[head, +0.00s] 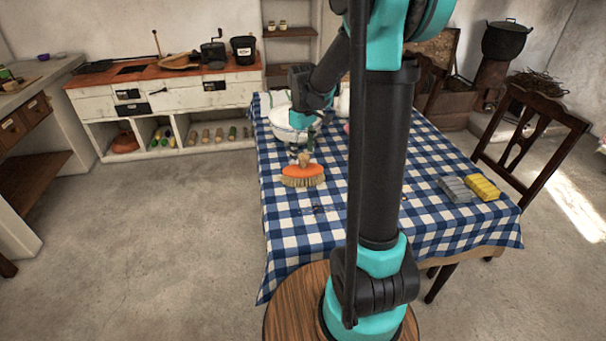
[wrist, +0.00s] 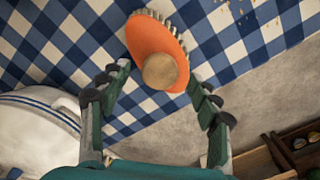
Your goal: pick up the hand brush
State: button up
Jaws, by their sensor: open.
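The hand brush (head: 303,177) has an orange back, pale bristles and a round wooden knob. It rests bristles down on the checked tablecloth near the table's left edge. In the wrist view the hand brush (wrist: 150,40) lies just beyond my fingertips, with its knob nearest to me and roughly between the two fingers. My gripper (wrist: 163,85) is open and empty, one finger on each side of the knob.
A white basin (head: 290,127) stands behind the brush; its blue-striped rim shows close to my left finger in the wrist view (wrist: 45,112). A yellow block (head: 482,187) and a grey block (head: 454,189) lie at the table's right. Dark crumbs lie in front of the brush.

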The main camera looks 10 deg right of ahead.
aim_at(303, 156)
jog(key=shift+f, duration=1.85)
jog(key=shift+c, duration=0.6)
grip_shut()
